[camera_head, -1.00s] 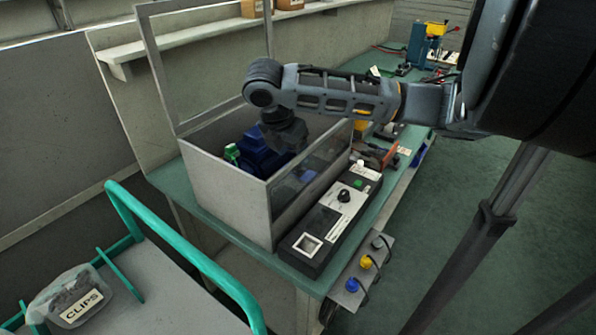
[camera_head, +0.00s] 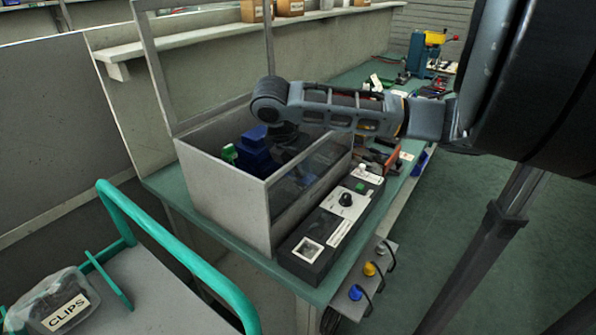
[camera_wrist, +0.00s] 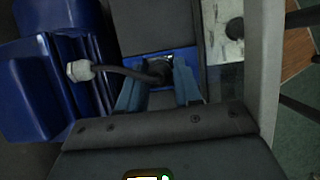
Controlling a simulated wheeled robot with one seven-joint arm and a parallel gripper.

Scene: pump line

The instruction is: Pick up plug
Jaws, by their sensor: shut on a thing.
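In the wrist view my gripper (camera_wrist: 158,80) is shut on a dark plug (camera_wrist: 159,68), with one blue-grey finger on each side of it. A dark cable (camera_wrist: 118,69) runs left from the plug to a pale fitting (camera_wrist: 78,70) on the blue pump (camera_wrist: 30,90). A blue block (camera_wrist: 184,57) shows just behind the plug; I cannot tell whether they touch. In the head view the pump (camera_head: 256,152) sits inside the open grey test box (camera_head: 224,196). My gripper (camera_head: 293,152) reaches down into the box right of the pump; the plug cannot be made out there.
The box has a clear front panel (camera_head: 312,165) and a raised framed lid. A black control panel (camera_head: 335,215) lies along its right side on the green bench (camera_head: 160,185). A teal-railed cart (camera_head: 185,255) with a clips bin (camera_head: 50,302) stands at front left.

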